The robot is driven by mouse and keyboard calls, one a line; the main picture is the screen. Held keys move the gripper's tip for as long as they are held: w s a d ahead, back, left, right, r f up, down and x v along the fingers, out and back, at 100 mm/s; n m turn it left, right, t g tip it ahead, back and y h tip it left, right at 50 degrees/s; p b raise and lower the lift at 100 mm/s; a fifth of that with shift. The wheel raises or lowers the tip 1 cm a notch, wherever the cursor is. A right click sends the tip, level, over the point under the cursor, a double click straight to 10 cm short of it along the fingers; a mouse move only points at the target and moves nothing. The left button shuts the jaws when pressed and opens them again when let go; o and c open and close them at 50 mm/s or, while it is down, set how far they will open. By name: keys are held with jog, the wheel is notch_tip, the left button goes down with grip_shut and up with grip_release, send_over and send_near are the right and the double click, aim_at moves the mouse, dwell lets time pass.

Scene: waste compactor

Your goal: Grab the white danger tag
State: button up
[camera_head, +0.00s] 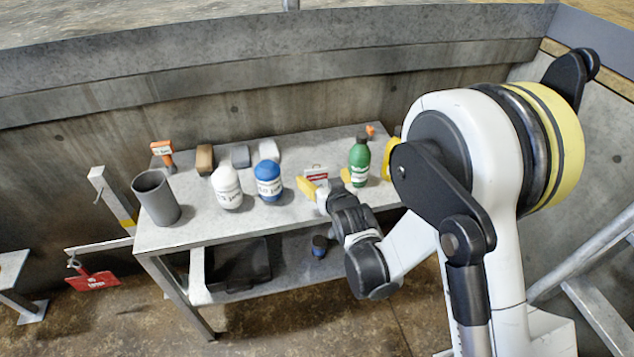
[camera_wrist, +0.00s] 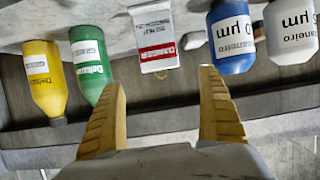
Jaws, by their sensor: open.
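The white danger tag (camera_wrist: 153,30) has a red band with white lettering. In the wrist view it stands upper centre, just beyond and between my fingertips, with a gap to both. In the head view the tag (camera_head: 316,171) is on the grey table, behind my gripper (camera_head: 326,184), which partly covers it. My gripper (camera_wrist: 162,77) has two yellow fingers, spread wide apart and empty. A green bottle (camera_wrist: 90,65) is close to the finger on the left in the wrist view. A blue bottle (camera_wrist: 232,40) is near the other finger.
On the table (camera_head: 235,236) stand a white bottle (camera_head: 227,190), a grey cup (camera_head: 157,198), an orange-handled tool (camera_head: 163,154) and small blocks. A yellow bottle (camera_wrist: 45,85) is beside the green one. A red sign (camera_head: 93,282) hangs at left. A concrete wall (camera_head: 240,110) runs behind.

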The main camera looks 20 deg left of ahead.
aim_at(317, 169)
jog(key=b+x, duration=0.2)
jog(key=x, duration=0.5)
jog(key=shift+w+a+f, duration=0.1)
jog(key=shift+f, duration=0.05)
jog(key=c, duration=1.3)
